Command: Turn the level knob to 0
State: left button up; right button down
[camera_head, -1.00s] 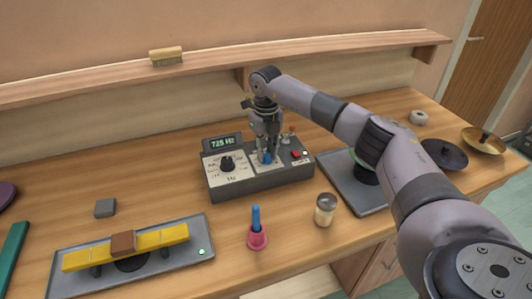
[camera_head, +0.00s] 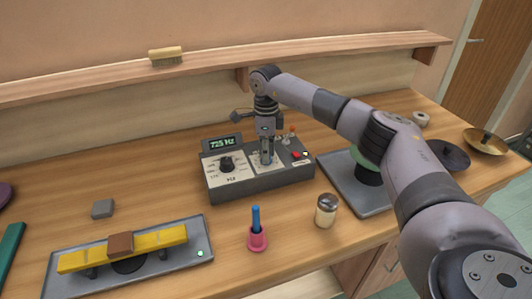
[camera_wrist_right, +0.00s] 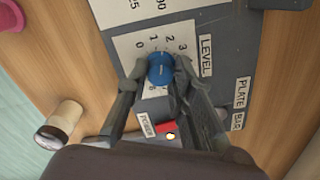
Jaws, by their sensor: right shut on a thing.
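The level knob (camera_wrist_right: 161,69) is a small blue round knob on a white scale plate in the right wrist view. Numbers run around it, with 0, 1, 2 and 3 readable beside the word LEVEL. My right gripper (camera_wrist_right: 157,73) is shut on the knob, one finger on each side. The knob's pointer setting is too unclear to read. In the head view, my right gripper (camera_head: 267,161) points down on the grey control box (camera_head: 262,184) and mostly hides the knob. My left gripper is in neither view.
The box has a black dial (camera_head: 227,164), a display (camera_head: 222,143) reading 725 Hz, a red power switch (camera_wrist_right: 167,127) and a yellow-lit lamp (camera_wrist_right: 170,136). A shaker jar (camera_head: 326,211) and a pink holder (camera_head: 257,239) stand in front. A yellow bar (camera_head: 165,240) lies left.

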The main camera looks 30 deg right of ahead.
jog(key=n, duration=0.4)
jog(key=shift+d+r+n, duration=0.1)
jog(key=shift+n, duration=0.2)
jog(key=n, duration=0.4)
jog(key=shift+n+b, duration=0.4)
jog(key=shift+w, duration=0.1)
jog(key=c, duration=1.4)
grip_release()
notch_tip(320, 180, up, 12)
